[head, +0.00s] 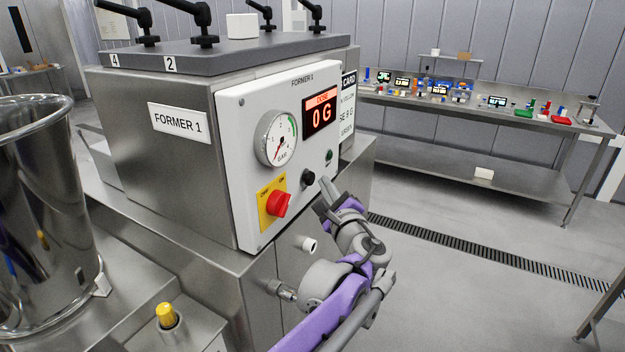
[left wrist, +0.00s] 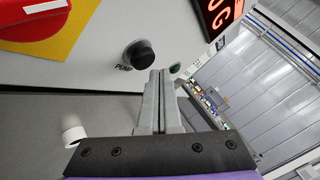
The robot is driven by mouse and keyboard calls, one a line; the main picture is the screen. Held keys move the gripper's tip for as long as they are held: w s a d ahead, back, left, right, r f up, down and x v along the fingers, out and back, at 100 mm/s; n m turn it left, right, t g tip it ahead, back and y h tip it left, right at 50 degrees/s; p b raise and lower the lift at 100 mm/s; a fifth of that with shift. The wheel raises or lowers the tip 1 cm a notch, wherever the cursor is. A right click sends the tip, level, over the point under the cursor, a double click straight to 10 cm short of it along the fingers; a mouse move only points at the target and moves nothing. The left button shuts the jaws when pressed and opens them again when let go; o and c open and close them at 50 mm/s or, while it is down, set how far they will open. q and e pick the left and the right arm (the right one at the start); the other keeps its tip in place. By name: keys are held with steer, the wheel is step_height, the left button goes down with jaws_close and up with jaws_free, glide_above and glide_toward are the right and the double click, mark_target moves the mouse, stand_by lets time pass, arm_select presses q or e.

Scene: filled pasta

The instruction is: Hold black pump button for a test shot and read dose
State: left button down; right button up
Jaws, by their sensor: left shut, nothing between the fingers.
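The black pump button (head: 308,177) sits on the white front panel of Former 1, below the dose display. It also shows in the left wrist view (left wrist: 139,54), above the word PUMP. The dose display (head: 320,115) reads 0 G in red. My left gripper (head: 324,190) is shut and empty, its fingers just right of and below the button. In the left wrist view its fingertips (left wrist: 158,74) lie close beside the button's lower right; I cannot tell whether they touch it. My right gripper is in neither view.
A red rotary switch (head: 278,203) on a yellow plate and a pressure gauge (head: 276,138) are left of the button. A green lamp (head: 328,156) is to its right. A white stub (head: 309,245) sticks out below the panel. A bench (head: 500,117) with small items stands behind.

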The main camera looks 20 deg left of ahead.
arm_select(q)
steer(key=shift+a, duration=0.1)
steer(key=shift+a, duration=0.35)
steer(key=shift+a, duration=0.4)
stand_by(2.0)
steer(key=shift+d+p, duration=0.15)
steer(key=shift+p, duration=0.15)
stand_by(1.4)
steer(key=shift+d, duration=0.7)
steer(key=d, duration=0.5)
steer(key=shift+s, duration=0.2)
stand_by(0.4)
